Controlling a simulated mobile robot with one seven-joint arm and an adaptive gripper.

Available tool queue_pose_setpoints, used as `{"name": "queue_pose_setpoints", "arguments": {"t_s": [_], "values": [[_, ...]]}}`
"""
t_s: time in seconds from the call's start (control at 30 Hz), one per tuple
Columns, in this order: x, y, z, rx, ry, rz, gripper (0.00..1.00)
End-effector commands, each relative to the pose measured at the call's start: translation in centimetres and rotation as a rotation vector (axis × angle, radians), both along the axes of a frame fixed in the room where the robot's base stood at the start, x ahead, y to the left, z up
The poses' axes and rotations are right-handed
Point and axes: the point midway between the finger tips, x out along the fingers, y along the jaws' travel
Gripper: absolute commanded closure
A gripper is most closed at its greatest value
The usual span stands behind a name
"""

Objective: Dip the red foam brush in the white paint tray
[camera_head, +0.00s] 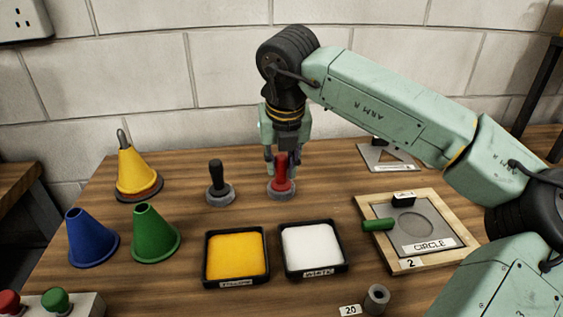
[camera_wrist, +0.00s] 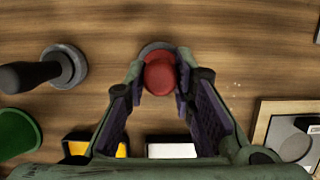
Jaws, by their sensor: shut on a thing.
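The red foam brush (camera_head: 281,178) stands upright on the table, its base in a grey round holder (camera_head: 282,195). My gripper (camera_head: 281,163) comes down from above and is shut on the red handle. In the wrist view the round red top of the brush (camera_wrist: 160,74) sits between the two fingertips (camera_wrist: 158,82). The white paint tray (camera_head: 312,249) is a black square tray with white paint, in front of the brush and slightly right. Only a strip of its white paint (camera_wrist: 172,151) shows in the wrist view.
A yellow paint tray (camera_head: 236,257) stands left of the white one. A black-handled brush (camera_head: 217,184) is left of the red one. Cones (camera_head: 155,234) stand further left. A wooden stencil frame (camera_head: 415,232) lies right. A small grey cylinder (camera_head: 376,299) is near the front.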

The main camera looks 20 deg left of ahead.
Motion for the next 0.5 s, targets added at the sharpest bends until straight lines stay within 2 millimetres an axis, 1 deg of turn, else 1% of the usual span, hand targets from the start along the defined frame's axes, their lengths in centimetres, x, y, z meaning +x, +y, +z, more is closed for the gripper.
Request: {"name": "queue_pose_setpoints", "arguments": {"t_s": [0.23, 0.5], "values": [[0.0, 0.0, 0.3, 0.000, -0.001, 0.000, 0.99], [0.0, 0.0, 1.9, 0.000, 0.000, 0.000, 0.99]]}}
